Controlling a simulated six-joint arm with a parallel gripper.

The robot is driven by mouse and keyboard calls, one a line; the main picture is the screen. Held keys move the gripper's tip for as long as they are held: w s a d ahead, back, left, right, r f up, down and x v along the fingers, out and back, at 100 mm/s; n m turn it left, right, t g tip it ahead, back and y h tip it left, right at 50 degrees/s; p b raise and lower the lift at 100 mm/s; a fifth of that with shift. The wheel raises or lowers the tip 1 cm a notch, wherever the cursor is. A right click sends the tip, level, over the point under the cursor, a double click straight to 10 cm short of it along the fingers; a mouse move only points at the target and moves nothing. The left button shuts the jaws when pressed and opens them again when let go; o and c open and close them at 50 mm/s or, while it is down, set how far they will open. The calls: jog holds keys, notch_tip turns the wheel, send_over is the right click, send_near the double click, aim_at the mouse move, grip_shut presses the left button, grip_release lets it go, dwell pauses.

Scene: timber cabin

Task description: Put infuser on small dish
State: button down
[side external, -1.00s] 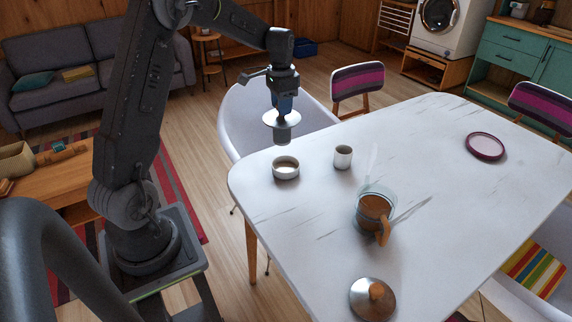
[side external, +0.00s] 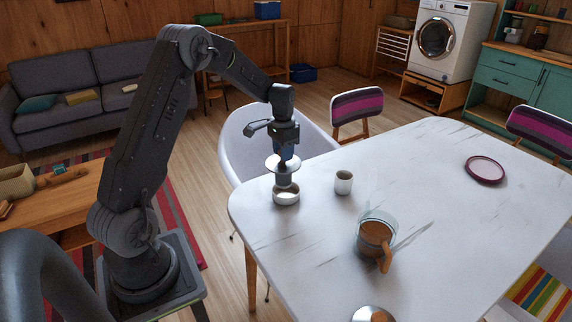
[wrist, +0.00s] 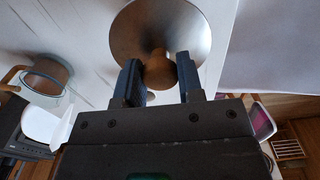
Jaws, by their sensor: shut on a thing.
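The infuser (side external: 284,176) has a wide metal disc, a grey cylinder below it and a wooden knob on top. My gripper (side external: 286,153) is shut on this knob, and the wrist view shows the knob (wrist: 159,72) between both fingertips under the metal disc (wrist: 150,25). The infuser hangs upright over the small white dish (side external: 286,199) near the table's left end. The cylinder's lower end overlaps the dish's opening; I cannot tell whether it touches the bottom. In the wrist view the disc hides most of what lies below.
A glass pot with brown contents (side external: 374,238) stands nearer the front. A metal lid (side external: 373,314) is at the bottom edge, and a purple-rimmed plate (side external: 485,170) is far right.

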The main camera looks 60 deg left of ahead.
aim_at(286, 163)
jog(key=shift+w+d+f, duration=0.3)
jog(key=shift+w+f, duration=0.05)
jog(key=shift+f, duration=2.05)
jog(key=c, duration=0.8)
grip_release()
jog(key=shift+o, duration=0.2)
